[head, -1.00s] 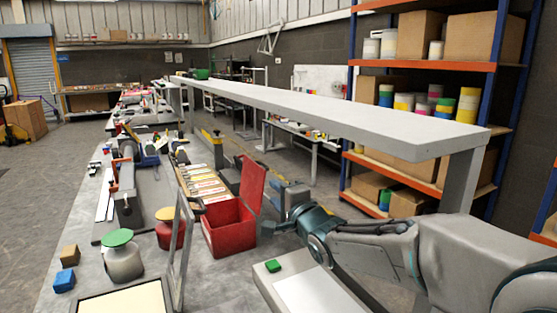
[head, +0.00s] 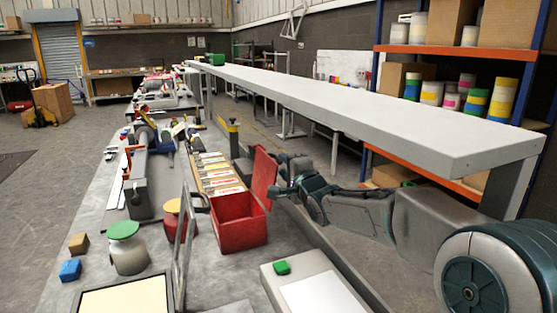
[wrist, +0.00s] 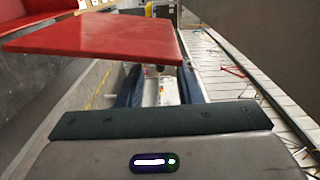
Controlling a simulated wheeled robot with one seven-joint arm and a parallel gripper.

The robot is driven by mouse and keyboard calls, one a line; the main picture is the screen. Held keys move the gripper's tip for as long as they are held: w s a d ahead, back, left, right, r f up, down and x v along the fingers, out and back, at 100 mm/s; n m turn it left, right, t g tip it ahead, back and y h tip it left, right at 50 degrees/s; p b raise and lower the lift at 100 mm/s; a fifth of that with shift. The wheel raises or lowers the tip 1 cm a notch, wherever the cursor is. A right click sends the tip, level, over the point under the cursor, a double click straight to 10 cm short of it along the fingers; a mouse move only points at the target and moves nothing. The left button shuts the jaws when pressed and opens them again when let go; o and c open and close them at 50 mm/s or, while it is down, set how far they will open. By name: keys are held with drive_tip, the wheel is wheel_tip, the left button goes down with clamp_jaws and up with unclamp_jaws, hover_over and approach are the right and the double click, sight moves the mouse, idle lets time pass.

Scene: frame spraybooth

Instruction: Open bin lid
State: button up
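The red bin (head: 240,228) stands on the bench, open at the top. Its red lid (head: 264,176) stands up from the bin's right edge, raised well clear of the opening. In the wrist view the lid (wrist: 100,38) crosses the upper left as a flat red panel, with part of the bin (wrist: 30,14) beyond it. My gripper (head: 284,178) is just right of the lid, on its outer side. In the wrist view my gripper (wrist: 158,88) shows two blue fingers apart with nothing held between them. Whether it touches the lid is unclear.
A metal frame (head: 187,250) stands left of the bin, beside a red pot and a green-lidded jar (head: 127,250). A pale box (head: 310,288) with a green block (head: 282,267) lies in front. A long grey raised shelf (head: 340,102) runs behind my arm.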

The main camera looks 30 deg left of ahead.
sight(278, 161)
drive_tip(key=shift+x, duration=2.5)
drive_tip(key=shift+s, duration=0.1)
clamp_jaws()
